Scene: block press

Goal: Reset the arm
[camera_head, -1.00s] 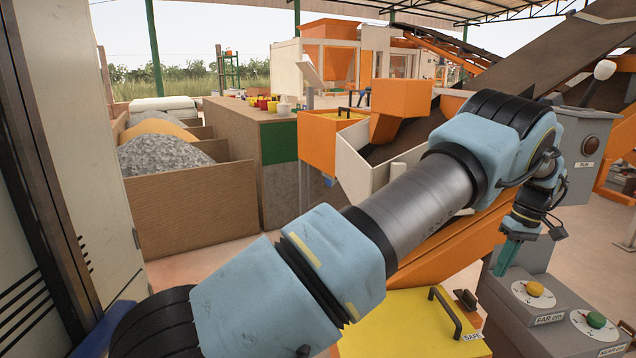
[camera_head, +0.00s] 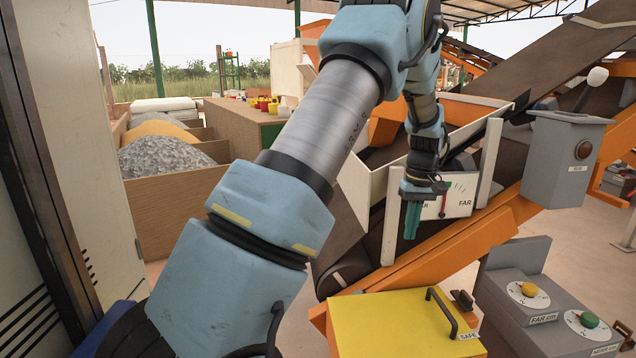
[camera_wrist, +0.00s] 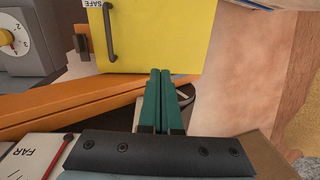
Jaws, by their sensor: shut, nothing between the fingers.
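My gripper (camera_head: 411,219) hangs from my blue and grey arm in the head view, with its green fingers pointing down. The fingers are shut with nothing between them. They are in front of the inclined orange-framed conveyor, just left of the white FAR gauge plate (camera_head: 458,197), and above and behind the yellow box (camera_head: 385,325). In the wrist view the two green fingers (camera_wrist: 157,98) lie side by side. The yellow box also shows there (camera_wrist: 160,35), beyond the fingertips. I see no contact between the fingers and anything.
A grey control box with a yellow knob (camera_head: 529,289) and a green knob (camera_head: 589,320) stands at the lower right. A grey post box with a lever (camera_head: 565,165) stands behind it. Wooden bins (camera_head: 190,200) hold gravel at the left. Open floor shows between bins and conveyor.

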